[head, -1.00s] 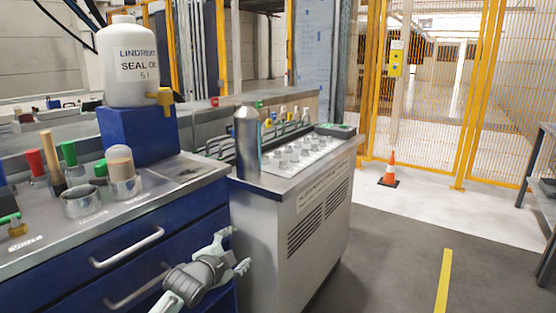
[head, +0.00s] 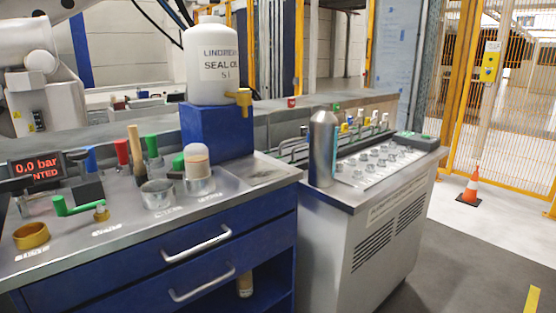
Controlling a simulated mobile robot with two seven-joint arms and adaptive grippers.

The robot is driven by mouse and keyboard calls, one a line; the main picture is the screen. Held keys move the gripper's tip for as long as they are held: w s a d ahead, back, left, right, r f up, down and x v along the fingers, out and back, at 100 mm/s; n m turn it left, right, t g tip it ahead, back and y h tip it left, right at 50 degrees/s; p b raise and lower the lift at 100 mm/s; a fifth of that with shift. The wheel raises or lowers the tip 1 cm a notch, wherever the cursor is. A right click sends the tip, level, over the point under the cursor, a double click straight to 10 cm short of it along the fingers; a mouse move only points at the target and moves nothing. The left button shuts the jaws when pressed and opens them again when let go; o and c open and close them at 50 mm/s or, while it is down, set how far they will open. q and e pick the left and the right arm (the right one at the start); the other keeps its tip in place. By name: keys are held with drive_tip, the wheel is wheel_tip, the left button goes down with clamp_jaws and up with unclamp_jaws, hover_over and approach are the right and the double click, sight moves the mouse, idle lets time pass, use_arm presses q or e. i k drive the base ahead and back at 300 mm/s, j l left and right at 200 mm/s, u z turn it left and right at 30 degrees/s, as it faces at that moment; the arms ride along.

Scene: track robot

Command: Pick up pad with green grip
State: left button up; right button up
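Several upright tools with coloured grips stand along the back of the metal bench top (head: 100,240). One has a green grip (head: 152,146) and a dark lower part, between a wooden handle and a metal cup. Neither of my grippers is in view.
A white seal oil jug (head: 211,65) stands on a blue block (head: 215,132). A green-handled valve (head: 75,206) and a brass ring (head: 31,236) are at the bench front left. A steel bottle (head: 322,150) stands on the cabinet to the right.

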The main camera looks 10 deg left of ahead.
sight(176, 173)
drive_tip(key=i+l, duration=0.4)
drive_tip(key=i, duration=0.2)
drive_tip(key=i+l+u, duration=0.15)
drive_tip(key=u, duration=0.2)
drive_tip(key=i+l+u, duration=0.2)
drive_tip(key=u, duration=0.15)
drive_tip(key=i+l+u, duration=0.1)
drive_tip(key=l+u, duration=0.25)
drive_tip(key=j, duration=0.1)
